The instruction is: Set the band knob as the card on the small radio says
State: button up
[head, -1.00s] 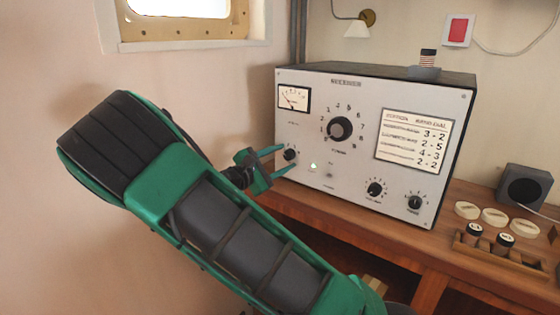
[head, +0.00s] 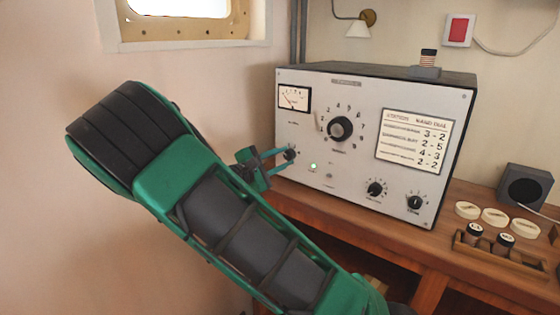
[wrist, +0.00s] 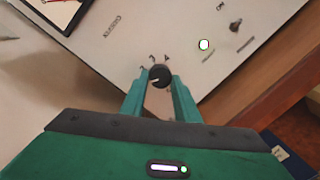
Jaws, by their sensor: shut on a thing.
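The receiver (head: 300,150) is a pale-faced radio on the wooden desk. A small black knob (head: 289,154) sits at its left, below the meter; in the wrist view this knob (wrist: 160,77) shows a white pointer and the figures 2, 3 and 4 around it. My gripper (head: 277,160) reaches in from the left and is shut on this knob, one finger on each side in the wrist view (wrist: 160,85). The pointer aims left and slightly down in the wrist view. A card (head: 414,140) on the receiver's face lists stations with "band-dial" pairs: 3-2, 2-5, 4-3, 2-2.
A large numbered dial (head: 340,129) and two lower knobs (head: 375,189) are on the same face. A green lamp (head: 313,166) is lit. A speaker (head: 525,188), white discs (head: 495,217) and a wooden rack (head: 485,249) stand to the right. A wall is close on the left.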

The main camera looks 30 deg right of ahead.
jog(key=m, duration=0.4)
jog(key=shift+s+m+y, duration=0.1)
jog(key=shift+m+y, duration=0.3)
jog(key=shift+m, duration=0.9)
jog(key=o, duration=0.9)
jog(key=shift+o, duration=0.7)
